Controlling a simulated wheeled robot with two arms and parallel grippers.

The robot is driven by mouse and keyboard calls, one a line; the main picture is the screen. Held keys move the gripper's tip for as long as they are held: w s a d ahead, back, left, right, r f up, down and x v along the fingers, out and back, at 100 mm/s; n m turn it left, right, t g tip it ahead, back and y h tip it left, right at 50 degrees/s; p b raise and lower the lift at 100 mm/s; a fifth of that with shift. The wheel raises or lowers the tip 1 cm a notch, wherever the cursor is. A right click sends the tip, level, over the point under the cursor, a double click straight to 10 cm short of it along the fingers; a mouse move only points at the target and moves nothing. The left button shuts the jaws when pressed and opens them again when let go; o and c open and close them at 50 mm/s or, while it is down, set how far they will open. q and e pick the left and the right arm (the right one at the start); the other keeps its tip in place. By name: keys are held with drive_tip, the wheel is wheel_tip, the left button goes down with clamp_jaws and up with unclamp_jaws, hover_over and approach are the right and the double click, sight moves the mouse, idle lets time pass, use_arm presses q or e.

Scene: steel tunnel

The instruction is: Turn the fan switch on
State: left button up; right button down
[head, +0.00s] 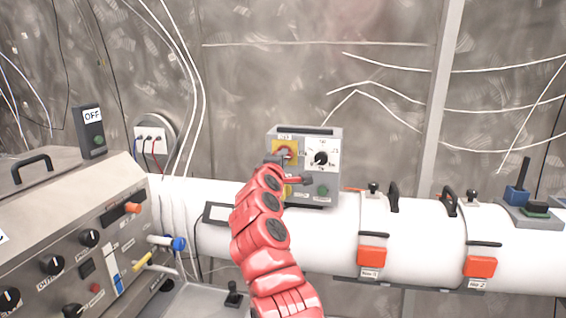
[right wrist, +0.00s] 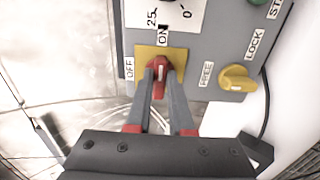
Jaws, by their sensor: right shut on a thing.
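The grey control box (head: 332,135) stands on the white pipe, with the fan switch's yellow plate (head: 293,146) at its upper left. In the right wrist view the switch is a red handle (right wrist: 160,70) on a yellow plate (right wrist: 146,52). The handle lies upright in that picture, in line with the ON label above the plate; the OFF label is to the left. My right gripper (right wrist: 161,80) is shut on the red handle, one grey finger on each side. In the head view my red right arm and gripper (head: 277,158) hide most of the switch. My left gripper is out of view.
The box also has a black dial (head: 321,158), a green button (head: 323,191) and a yellow FREE/LOCK knob (right wrist: 238,80) close to my fingers. A console (head: 75,215) stands at the left. Pipe clamps with red blocks (head: 372,256) are to the right.

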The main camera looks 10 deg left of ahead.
drive_tip(key=c, duration=0.8)
unclamp_jaws()
drive_tip(key=shift+s, duration=0.1)
drive_tip(key=s+b, duration=0.4)
drive_tip(key=s, duration=1.3)
